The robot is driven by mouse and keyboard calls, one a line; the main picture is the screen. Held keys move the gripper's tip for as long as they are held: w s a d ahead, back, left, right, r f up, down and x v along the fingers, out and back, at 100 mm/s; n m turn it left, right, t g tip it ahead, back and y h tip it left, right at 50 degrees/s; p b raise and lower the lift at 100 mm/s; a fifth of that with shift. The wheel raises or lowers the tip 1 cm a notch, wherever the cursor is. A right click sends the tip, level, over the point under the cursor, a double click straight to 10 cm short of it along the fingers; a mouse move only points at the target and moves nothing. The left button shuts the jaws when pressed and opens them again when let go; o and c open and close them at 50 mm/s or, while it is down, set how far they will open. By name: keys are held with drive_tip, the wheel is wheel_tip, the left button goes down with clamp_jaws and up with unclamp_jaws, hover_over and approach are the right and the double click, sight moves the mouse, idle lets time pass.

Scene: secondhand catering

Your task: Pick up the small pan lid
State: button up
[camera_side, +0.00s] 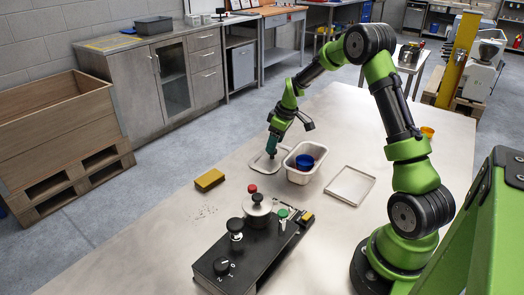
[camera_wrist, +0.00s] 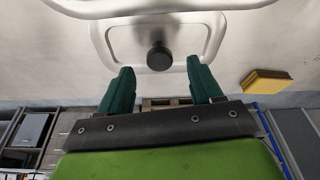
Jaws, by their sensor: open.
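The small pan lid (camera_side: 258,168) lies flat on the metal table in the side view, a rounded rectangle with a pale rim. In the wrist view the lid (camera_wrist: 207,45) shows its rim and a dark round knob (camera_wrist: 159,56) in the middle. My gripper (camera_side: 271,153) is over the lid, pointing down. In the wrist view my gripper (camera_wrist: 158,70) has its two green fingers apart, with the knob showing in the gap between their tips. Nothing is held. Whether the fingers reach down beside the knob is hard to tell; in the side view the gripper hides the knob.
A white tub (camera_side: 301,176) with a blue cup (camera_side: 305,162) stands close right of the lid. A shallow metal tray (camera_side: 350,185) lies farther right. A yellow sponge (camera_side: 209,180) lies to the left.

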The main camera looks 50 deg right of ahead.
sight(265, 162)
drive_tip(key=shift+x, duration=1.35)
drive_tip(key=c, duration=1.2)
drive_tip(key=shift+r, duration=0.1)
